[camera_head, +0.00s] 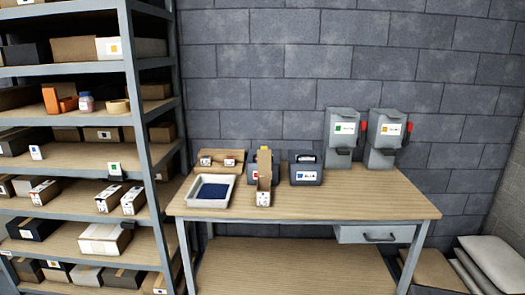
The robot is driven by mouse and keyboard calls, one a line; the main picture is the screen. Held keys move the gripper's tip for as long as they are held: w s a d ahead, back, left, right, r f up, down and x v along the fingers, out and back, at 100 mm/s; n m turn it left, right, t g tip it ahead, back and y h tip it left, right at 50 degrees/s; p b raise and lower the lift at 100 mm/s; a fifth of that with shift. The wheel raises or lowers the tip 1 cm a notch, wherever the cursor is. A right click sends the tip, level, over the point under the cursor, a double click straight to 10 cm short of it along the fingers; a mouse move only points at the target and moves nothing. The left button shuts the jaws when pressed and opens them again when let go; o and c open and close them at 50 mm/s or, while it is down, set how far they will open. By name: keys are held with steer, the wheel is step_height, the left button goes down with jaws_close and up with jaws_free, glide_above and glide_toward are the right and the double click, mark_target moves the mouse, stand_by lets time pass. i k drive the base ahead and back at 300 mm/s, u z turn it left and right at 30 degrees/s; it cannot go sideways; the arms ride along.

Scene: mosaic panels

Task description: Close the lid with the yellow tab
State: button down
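A narrow cardboard box (264,199) stands on the workbench, left of the middle. A tall tan flap (264,165) rises upright behind its front end, with a small yellowish patch (264,149) at its top; it is too small to tell whether this is the yellow tab. Whether either has an open lid cannot be told. My gripper is not in view.
The wooden workbench (390,207) has free room at its right. A white tray with a dark blue inside (208,205) is at its left. A dark box (306,172) stands right of the cardboard box. A loaded shelf rack (141,105) stands at left; pale sacks (495,262) lie at lower right.

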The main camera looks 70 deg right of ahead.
mark_target(264, 156)
steer(key=u, duration=0.05)
steer(key=k, duration=0.65)
steer(key=z, duration=1)
steer(key=i, duration=0.95)
steer(key=u, duration=0.1)
